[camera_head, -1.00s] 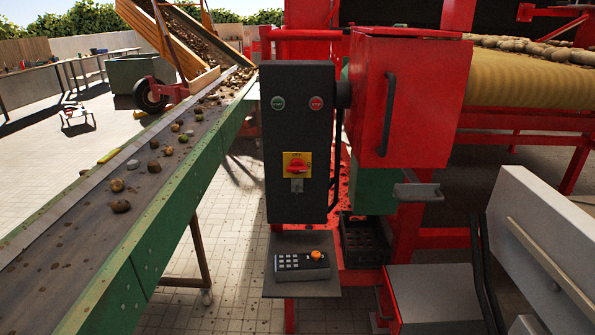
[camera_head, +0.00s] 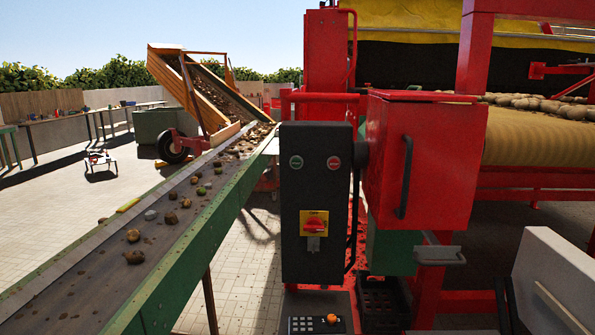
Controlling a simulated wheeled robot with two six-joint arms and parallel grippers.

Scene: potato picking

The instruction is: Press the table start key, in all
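A dark upright control panel (camera_head: 316,262) stands right of the sorting belt. It has a green round key (camera_head: 296,162) at upper left and a red round key (camera_head: 333,163) at upper right; their labels are too small to read. Below them is a red rotary switch (camera_head: 314,224) on a yellow plate. A small keypad box with an orange knob (camera_head: 331,318) sits on a shelf below, partly cut by the bottom edge. Neither of my grippers is in view, and nothing touches the panel.
The green-sided belt table (camera_head: 190,270) runs diagonally at left, with several potatoes and clods on its dark belt. A red cabinet with a handle (camera_head: 406,185) adjoins the panel on the right. A tilted wooden hopper (camera_head: 185,85) stands behind.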

